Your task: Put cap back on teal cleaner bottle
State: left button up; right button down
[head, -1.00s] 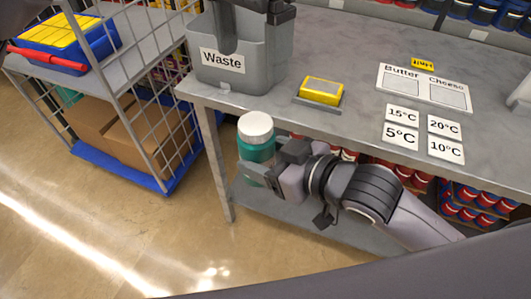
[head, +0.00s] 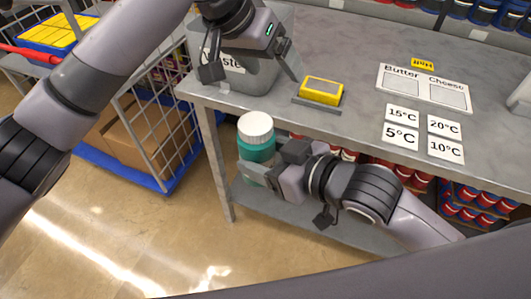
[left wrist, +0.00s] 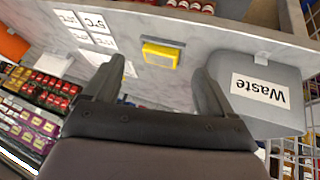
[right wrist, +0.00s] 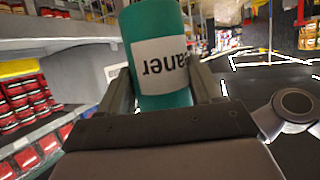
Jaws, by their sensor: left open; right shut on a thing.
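The teal cleaner bottle (head: 257,151) is upright in the head view, in front of the table's edge. A white cap (head: 255,127) sits on its top; I cannot tell how tightly. My right gripper (head: 262,168) is shut around the bottle's body from the right. In the right wrist view the teal bottle (right wrist: 157,25) shows its white label upside down between the fingers. My left gripper (head: 250,72) is open and empty, over the front of the waste bin, above and apart from the bottle. Its spread fingers also show in the left wrist view (left wrist: 157,85).
The grey waste bin (head: 284,80) stands on the table's left end, partly hidden by my left gripper. A yellow block (head: 321,90) on a grey base sits right of it. Temperature cards (head: 400,136) lie further right. A wire cart (head: 158,140) stands left; open floor lies between.

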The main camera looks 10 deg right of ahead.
pick_arm(q)
jog(key=w+a+f+n+t+h, duration=0.2)
jog(key=w+a+f+n+t, duration=0.25)
jog(key=f, duration=0.45)
jog(key=s+a+f+n+t, duration=0.1)
jog(key=s+a+f, duration=0.15)
jog(key=f, duration=0.35)
jog(key=s+a+f+t, duration=0.1)
jog(key=a+f, duration=0.2)
jog(key=f, duration=0.3)
jog(key=s+a+f+y, duration=0.3)
jog(key=s+a+f, duration=0.4)
jog(key=s+a, duration=0.2)
jog(key=s+a+f+t+y, duration=0.1)
jog(key=s+a+f+y, duration=0.1)
jog(key=s+a+f, duration=0.5)
jog(key=s+a, duration=0.2)
jog(key=s, duration=0.3)
jog(key=shift+a+f+y, duration=0.15)
jog(key=shift+f+y, duration=0.1)
jog(key=shift+y, duration=0.15)
jog(key=shift+s, duration=0.1)
pick_arm(e)
jog(key=shift+r, duration=0.1)
